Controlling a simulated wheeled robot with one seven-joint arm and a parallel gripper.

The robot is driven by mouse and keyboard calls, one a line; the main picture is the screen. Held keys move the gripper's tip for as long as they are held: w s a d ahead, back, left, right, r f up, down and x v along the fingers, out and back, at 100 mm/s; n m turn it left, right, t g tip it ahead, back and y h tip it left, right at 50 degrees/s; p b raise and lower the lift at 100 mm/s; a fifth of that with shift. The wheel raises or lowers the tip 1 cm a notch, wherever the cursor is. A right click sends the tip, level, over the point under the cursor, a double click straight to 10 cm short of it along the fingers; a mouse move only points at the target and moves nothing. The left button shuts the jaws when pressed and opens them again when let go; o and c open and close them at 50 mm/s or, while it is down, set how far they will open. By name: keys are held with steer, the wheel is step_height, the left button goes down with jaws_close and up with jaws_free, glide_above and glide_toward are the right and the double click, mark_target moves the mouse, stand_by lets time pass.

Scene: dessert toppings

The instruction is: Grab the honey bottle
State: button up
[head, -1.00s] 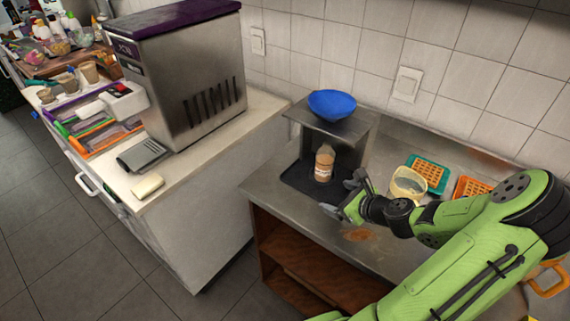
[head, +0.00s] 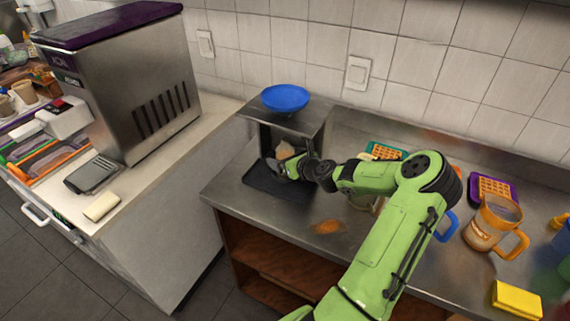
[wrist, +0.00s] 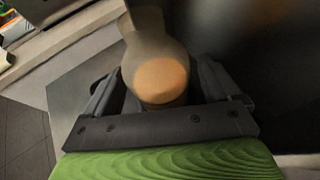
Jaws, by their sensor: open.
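The honey bottle (head: 286,151), tan with a pale label in the earlier view, stands in the recess under a small metal shelf. In the head view, my gripper (head: 284,168) is in front of it and hides most of it. In the wrist view, the bottle (wrist: 160,78) shows blurred, with a round orange end towards the camera. It lies between the two dark fingers of my open gripper (wrist: 157,92). I cannot tell whether either finger touches it.
The metal shelf (head: 310,117) carries a blue bowl (head: 285,97) above the gripper. A dark mat (head: 262,182) lies under the bottle. To the right are a waffle on a purple tray (head: 493,187), an orange-handled jug (head: 490,226) and a yellow sponge (head: 516,299).

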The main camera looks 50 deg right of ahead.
steer(key=shift+w+f, duration=0.15)
steer(key=shift+w, duration=0.1)
steer(key=shift+s, duration=0.1)
steer(key=shift+c, duration=0.2)
steer(key=c, duration=1.2)
steer(key=shift+c, duration=1.2)
steer(key=shift+r, duration=0.35)
steer(key=shift+s+r+p, duration=0.35)
steer(key=shift+r+p, duration=0.05)
steer(key=shift+r, duration=0.2)
steer(key=s+a, duration=0.1)
steer(key=s, duration=0.4)
steer(key=s+a, duration=0.1)
steer(key=s, duration=0.5)
steer(key=s+a, duration=0.2)
steer(key=s, duration=0.3)
steer(key=shift+s+p, duration=0.35)
steer(key=shift+s, duration=0.1)
